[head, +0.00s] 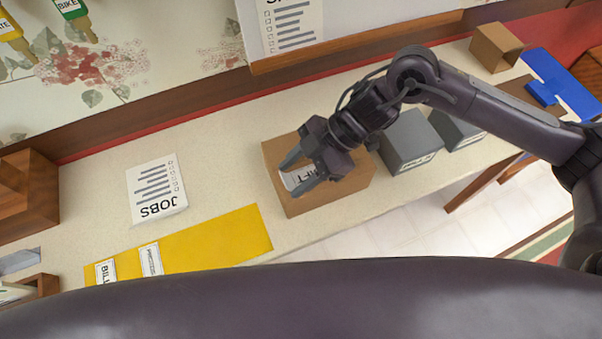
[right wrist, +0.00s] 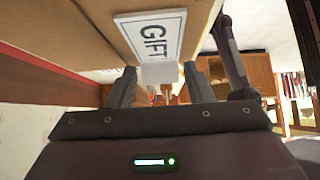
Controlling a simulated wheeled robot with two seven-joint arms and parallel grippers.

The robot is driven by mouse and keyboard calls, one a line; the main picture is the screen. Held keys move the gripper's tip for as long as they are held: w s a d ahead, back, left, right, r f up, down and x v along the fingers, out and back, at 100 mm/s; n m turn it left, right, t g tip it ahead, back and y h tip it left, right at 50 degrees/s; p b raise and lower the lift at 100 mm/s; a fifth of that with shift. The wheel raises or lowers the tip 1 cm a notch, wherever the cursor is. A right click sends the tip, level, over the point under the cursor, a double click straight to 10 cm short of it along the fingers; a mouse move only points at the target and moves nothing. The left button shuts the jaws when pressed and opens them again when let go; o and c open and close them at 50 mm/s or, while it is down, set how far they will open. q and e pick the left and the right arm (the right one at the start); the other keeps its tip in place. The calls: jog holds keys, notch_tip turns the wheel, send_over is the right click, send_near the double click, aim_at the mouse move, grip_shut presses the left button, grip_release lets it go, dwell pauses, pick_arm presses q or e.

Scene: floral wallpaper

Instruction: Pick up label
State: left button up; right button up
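A white label (right wrist: 152,38) reading GIFT lies against a brown cardboard box (head: 335,192); the label also shows in the head view (head: 297,178), partly covered by my gripper. Its near end (right wrist: 160,73) looks bent away from the box face. My right gripper (head: 291,177) is open at the box, with a finger on each side of the label. In the right wrist view the fingers (right wrist: 159,82) stand apart, with the label's near end between them. I cannot tell whether either finger touches it. My left gripper is not in view.
Grey boxes (head: 409,142) stand just right of the cardboard box. A yellow folder (head: 205,246) and a JOBS sheet (head: 155,190) lie to the left. A blue item (head: 565,85) lies at far right. The counter between sheet and box is clear.

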jog(key=c, duration=0.6)
jog(key=shift+r, duration=0.15)
notch_tip(320, 180, up, 19)
jog(key=b, duration=0.1)
notch_tip(320, 180, up, 5)
jog(key=p, duration=0.4)
send_over(297, 179)
jog(key=shift+s, duration=0.1)
